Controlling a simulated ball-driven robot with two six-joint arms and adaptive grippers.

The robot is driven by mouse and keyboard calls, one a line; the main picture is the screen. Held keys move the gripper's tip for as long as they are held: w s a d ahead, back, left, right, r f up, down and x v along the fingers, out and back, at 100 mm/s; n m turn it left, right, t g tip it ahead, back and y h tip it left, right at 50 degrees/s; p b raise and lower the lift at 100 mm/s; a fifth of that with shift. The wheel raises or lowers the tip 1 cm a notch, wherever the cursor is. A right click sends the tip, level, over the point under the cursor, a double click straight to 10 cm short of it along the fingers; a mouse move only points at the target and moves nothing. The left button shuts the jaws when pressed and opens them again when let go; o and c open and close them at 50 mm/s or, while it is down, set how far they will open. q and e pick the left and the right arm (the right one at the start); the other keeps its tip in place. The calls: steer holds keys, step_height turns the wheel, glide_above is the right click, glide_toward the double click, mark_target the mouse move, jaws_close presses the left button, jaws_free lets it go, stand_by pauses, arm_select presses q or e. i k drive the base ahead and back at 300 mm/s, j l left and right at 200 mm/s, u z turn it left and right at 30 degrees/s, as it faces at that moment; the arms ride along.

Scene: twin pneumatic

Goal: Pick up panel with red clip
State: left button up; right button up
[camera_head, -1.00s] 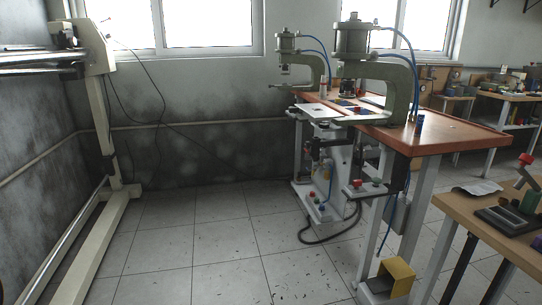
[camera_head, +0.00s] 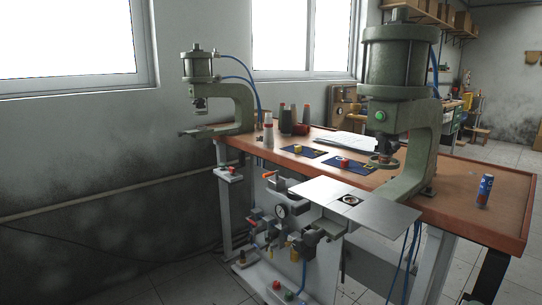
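A small dark blue panel (camera_head: 359,168) lies flat on the orange-brown workbench (camera_head: 462,205), left of the large green press. A small red clip (camera_head: 343,162) sits on it, with a pale part beside it. A second blue panel (camera_head: 312,154) lies to its left and further back, with a yellow piece (camera_head: 298,148) on it. Neither of my grippers is in view.
A large green pneumatic press (camera_head: 400,75) stands at the bench's right and a smaller one (camera_head: 232,100) at its left. A grey metal plate (camera_head: 385,217) juts out in front. Dark cones (camera_head: 285,118), white sheets (camera_head: 342,140) and a blue can (camera_head: 485,191) stand or lie on the bench.

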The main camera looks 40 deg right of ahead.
mark_target(364, 168)
steer(key=i+z, duration=0.15)
steer(key=i, duration=0.4)
steer(key=i+j+z, duration=0.1)
steer(key=i, duration=0.4)
steer(key=i+j+z, duration=0.15)
steer(key=i, duration=0.4)
